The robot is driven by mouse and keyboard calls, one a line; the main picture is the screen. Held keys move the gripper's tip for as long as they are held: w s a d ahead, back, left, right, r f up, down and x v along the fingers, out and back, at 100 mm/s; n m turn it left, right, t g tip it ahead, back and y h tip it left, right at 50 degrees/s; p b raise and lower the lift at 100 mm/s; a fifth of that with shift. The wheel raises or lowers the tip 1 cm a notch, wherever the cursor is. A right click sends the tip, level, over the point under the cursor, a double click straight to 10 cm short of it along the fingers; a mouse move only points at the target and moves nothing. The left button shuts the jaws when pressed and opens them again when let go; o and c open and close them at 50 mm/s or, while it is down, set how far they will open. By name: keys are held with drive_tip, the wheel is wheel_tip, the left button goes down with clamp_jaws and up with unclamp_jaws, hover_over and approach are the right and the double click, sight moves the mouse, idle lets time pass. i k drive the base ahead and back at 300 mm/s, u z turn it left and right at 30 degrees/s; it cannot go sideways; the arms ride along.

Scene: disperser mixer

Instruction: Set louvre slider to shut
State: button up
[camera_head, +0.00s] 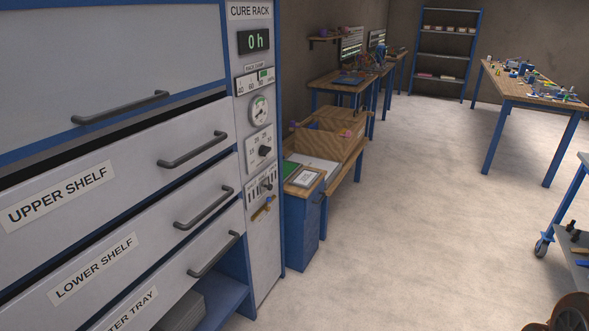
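The cure rack (262,245) stands at the left, with its narrow control column facing me. Low on the column is a small plate with vertical slots and a dark knob (266,186); this looks like the louvre slider. Its lettering is too small to read, so I cannot tell its setting. A brown and yellow piece (263,208) sits just below it. My gripper is not in view.
Drawers labelled upper shelf (60,198) and lower shelf (93,268) have protruding bar handles. A blue cabinet (302,230) and wooden bench (345,172) stand just beyond the rack. A cart (575,215) and dark round object (572,318) are at right. The middle floor is clear.

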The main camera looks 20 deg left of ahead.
sight(264, 186)
drive_tip(key=i, duration=2.35)
drive_tip(key=u, duration=3.4)
